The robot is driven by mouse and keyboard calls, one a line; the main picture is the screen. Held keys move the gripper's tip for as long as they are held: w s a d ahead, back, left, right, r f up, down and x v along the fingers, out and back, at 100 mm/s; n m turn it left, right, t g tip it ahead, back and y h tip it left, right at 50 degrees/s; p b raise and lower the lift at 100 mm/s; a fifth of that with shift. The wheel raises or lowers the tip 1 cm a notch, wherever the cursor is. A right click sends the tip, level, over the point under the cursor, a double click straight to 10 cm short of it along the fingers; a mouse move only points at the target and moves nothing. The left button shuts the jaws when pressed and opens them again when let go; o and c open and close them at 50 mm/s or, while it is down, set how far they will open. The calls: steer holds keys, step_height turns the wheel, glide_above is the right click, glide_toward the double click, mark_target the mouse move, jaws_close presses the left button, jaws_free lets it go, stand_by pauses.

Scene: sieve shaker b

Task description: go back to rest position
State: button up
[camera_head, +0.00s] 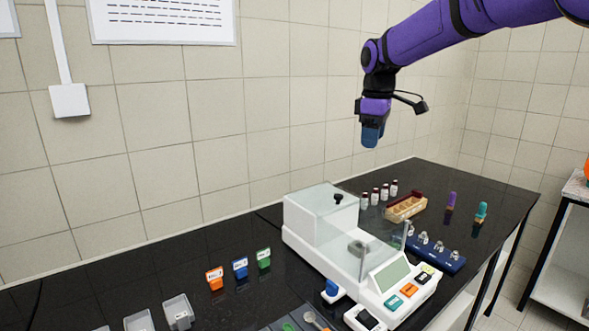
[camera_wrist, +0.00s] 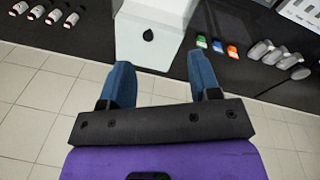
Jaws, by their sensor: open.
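My gripper (camera_head: 371,136) hangs in the air above the back part of the bench, pointing down, on my purple arm. In the wrist view its two blue fingers (camera_wrist: 163,88) are spread apart with nothing between them. Below it in the head view is a white balance (camera_head: 318,228) with clear panels, a screen and coloured keys. The balance also shows in the wrist view (camera_wrist: 150,35), beyond the fingertips. The gripper is well apart from it and touches nothing.
The black bench (camera_head: 240,219) holds several vials (camera_head: 378,195), a tan box (camera_head: 406,207), a blue weight rack (camera_head: 436,252), coloured labelled blocks (camera_head: 240,268) and clear trays (camera_head: 178,311). A tiled wall (camera_head: 250,110) stands behind. The air around my gripper is free.

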steer(key=s+d+r+m+t, duration=0.1)
steer(key=s+d+r+m, duration=0.2)
steer(key=s, duration=0.7)
steer(key=s+d+r+m+t, duration=0.1)
steer(key=s+d+r+m, duration=0.2)
steer(key=s, duration=0.7)
steer(key=s+d+f+m, duration=0.1)
steer(key=s+f+m, duration=0.1)
steer(key=s, duration=0.4)
steer(key=s+d+f+m+t, duration=0.1)
steer(key=s+d+f+m, duration=0.1)
steer(key=s, duration=0.5)
steer(key=s+d+f+m+t, duration=0.1)
steer(key=s+d+f+m, duration=0.1)
steer(key=s+f, duration=0.2)
steer(key=shift+s+f, duration=0.35)
steer(key=shift+s, duration=0.8)
steer(key=shift+c, duration=0.3)
